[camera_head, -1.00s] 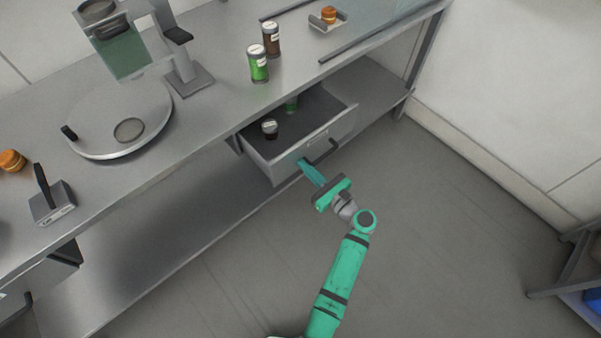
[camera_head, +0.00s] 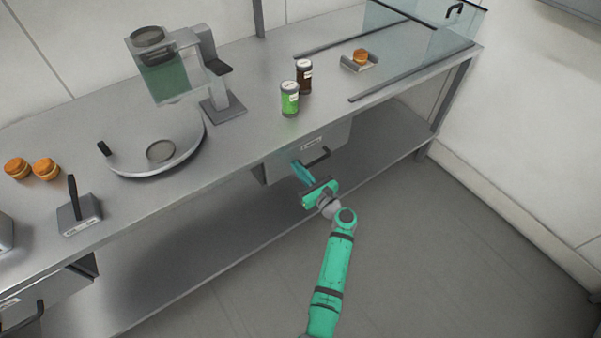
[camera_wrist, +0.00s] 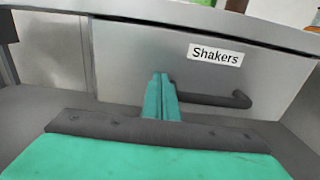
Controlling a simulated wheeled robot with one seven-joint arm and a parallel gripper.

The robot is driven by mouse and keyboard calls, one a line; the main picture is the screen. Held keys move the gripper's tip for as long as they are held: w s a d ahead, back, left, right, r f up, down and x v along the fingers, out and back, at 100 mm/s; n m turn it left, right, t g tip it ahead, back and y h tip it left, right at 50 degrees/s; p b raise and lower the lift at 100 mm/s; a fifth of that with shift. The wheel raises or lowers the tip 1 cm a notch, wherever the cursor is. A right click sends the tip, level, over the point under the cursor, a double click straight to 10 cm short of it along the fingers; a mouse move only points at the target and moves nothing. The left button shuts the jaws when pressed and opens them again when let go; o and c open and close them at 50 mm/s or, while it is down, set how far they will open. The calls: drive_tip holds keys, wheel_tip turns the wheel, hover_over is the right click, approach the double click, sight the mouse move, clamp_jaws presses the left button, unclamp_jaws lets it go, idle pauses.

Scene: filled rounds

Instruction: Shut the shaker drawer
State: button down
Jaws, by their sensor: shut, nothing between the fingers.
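The shaker drawer (camera_head: 285,165) sits under the counter, its front close to the counter's edge and its inside hidden. In the wrist view its grey front (camera_wrist: 130,60) carries a label reading "Shakers" and a dark bar handle (camera_wrist: 215,98). My gripper (camera_head: 300,168) is shut and empty, its teal fingers pointing at the drawer front just left of the handle. In the wrist view the fingertips (camera_wrist: 161,78) appear against or very near the front. I cannot tell whether a small gap remains at the drawer's top edge.
On the steel counter (camera_head: 240,140) above stand a green shaker (camera_head: 289,100) and a brown shaker (camera_head: 304,77). A burger on a small tray (camera_head: 358,62) is farther right. Another drawer (camera_head: 45,298) is at lower left. The floor (camera_head: 440,260) to the right is clear.

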drive_tip(key=shift+w+a+r, duration=0.25)
drive_tip(key=shift+w+a, duration=0.05)
drive_tip(key=shift+a, duration=0.1)
drive_tip(key=shift+d, duration=0.1)
drive_tip(key=v, duration=1.5)
drive_tip(key=shift+f, duration=0.25)
